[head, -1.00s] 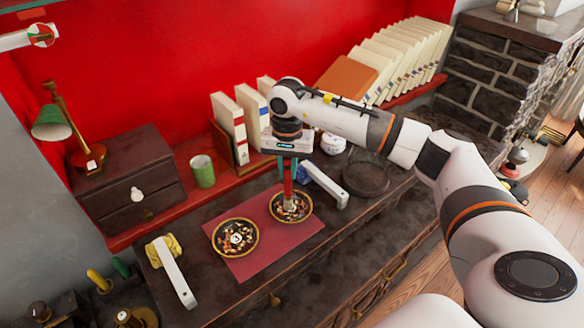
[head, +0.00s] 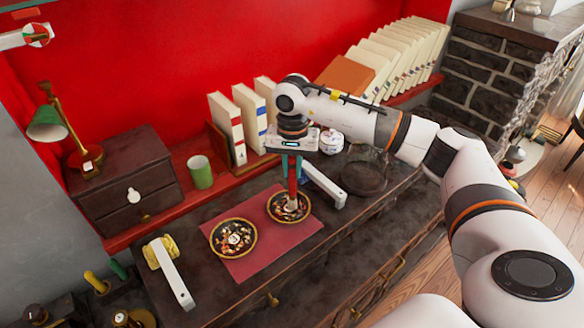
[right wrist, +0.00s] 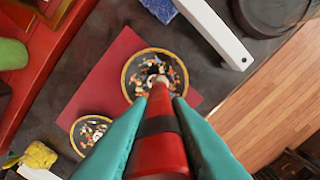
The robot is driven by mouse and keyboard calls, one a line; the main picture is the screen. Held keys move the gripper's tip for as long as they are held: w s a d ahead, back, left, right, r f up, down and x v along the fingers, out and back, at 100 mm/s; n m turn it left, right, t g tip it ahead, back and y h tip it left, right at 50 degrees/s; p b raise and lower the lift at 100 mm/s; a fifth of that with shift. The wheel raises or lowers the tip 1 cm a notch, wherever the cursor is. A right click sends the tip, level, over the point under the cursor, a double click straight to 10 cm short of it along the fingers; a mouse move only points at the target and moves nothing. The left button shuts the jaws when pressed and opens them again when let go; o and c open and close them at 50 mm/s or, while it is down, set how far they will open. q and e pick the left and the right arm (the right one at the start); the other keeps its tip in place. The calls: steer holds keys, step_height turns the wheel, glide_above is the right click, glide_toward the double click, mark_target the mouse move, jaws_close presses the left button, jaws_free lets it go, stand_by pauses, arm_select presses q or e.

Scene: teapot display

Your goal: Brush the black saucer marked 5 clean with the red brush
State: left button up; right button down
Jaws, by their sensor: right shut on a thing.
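My right gripper (head: 292,165) is shut on the red brush (head: 292,182), held upright with its tip down over the right-hand black saucer (head: 273,213). In the right wrist view, the gripper (right wrist: 160,103) clasps the brush's red handle (right wrist: 160,150), which has a dark band. The right-hand saucer (right wrist: 131,90) has a gold rim and is scattered with brown, orange and pale bits. The brush hides part of it, and I cannot read its mark. A second black saucer (head: 215,248) with similar bits lies to the left, its number also too small to read. My left gripper is not in view.
Both saucers lie on a red mat (head: 262,262) on a dark wooden top. A yellow sponge with a white handle (head: 174,275) is left; a blue one with a white handle (head: 325,186) is close right of the brush. A green cup (head: 201,172) and books stand behind.

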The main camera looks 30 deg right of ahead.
steer(key=shift+r+p, duration=1.45)
steer(key=shift+r, duration=1.4)
steer(key=shift+r+p, duration=0.9)
steer(key=shift+r, duration=0.55)
steer(key=shift+f, duration=0.1)
